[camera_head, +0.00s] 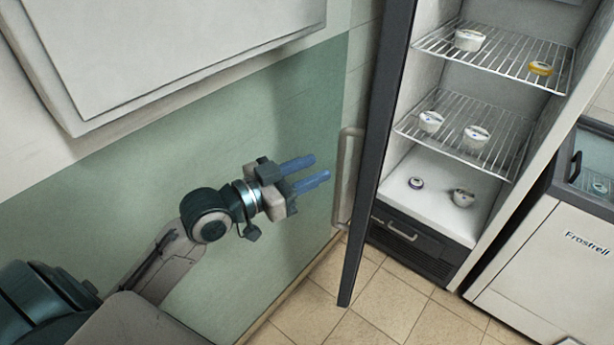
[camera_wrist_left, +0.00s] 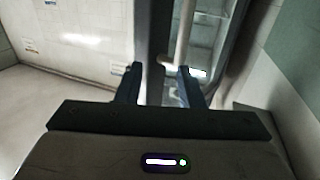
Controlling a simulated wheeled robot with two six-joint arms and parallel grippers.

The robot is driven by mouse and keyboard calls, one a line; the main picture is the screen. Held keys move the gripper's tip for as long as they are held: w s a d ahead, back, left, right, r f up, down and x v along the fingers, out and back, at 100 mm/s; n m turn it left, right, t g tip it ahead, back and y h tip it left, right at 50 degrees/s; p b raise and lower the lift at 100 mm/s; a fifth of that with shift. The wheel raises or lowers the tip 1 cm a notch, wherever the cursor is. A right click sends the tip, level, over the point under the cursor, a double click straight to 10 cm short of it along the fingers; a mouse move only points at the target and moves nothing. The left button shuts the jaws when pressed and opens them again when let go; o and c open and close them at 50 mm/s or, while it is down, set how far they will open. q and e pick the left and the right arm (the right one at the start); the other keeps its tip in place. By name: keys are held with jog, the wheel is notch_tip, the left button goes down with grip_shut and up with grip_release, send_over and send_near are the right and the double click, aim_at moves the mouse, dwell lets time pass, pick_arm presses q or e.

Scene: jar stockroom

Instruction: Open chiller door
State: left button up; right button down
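The chiller door (camera_head: 378,150) stands swung open and shows nearly edge-on as a long dark frame in the head view. Its pale bar handle (camera_head: 346,185) is on the door's left side. The open chiller cabinet (camera_head: 425,185) is to the right of it. My left gripper (camera_head: 320,167) is open and empty, with its blue fingers pointing at the handle from the left, apart from it. In the left wrist view the two fingers (camera_wrist_left: 160,78) are spread, and a pale bar, likely the handle (camera_wrist_left: 183,35), shows beyond them. My right gripper is not in view.
Wire shelves (camera_head: 490,55) in the chiller hold several small jars, and more stand on its floor. A white freezer chest (camera_head: 550,262) stands at the right. A green-and-white wall (camera_head: 240,125) runs behind my left arm. The tiled floor (camera_head: 385,305) below the door is clear.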

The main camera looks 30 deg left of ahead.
pick_arm(q)
jog(key=s+p, duration=0.1)
jog(key=s+d+p, duration=0.2)
jog(key=s, duration=0.1)
jog(key=shift+r, duration=0.2)
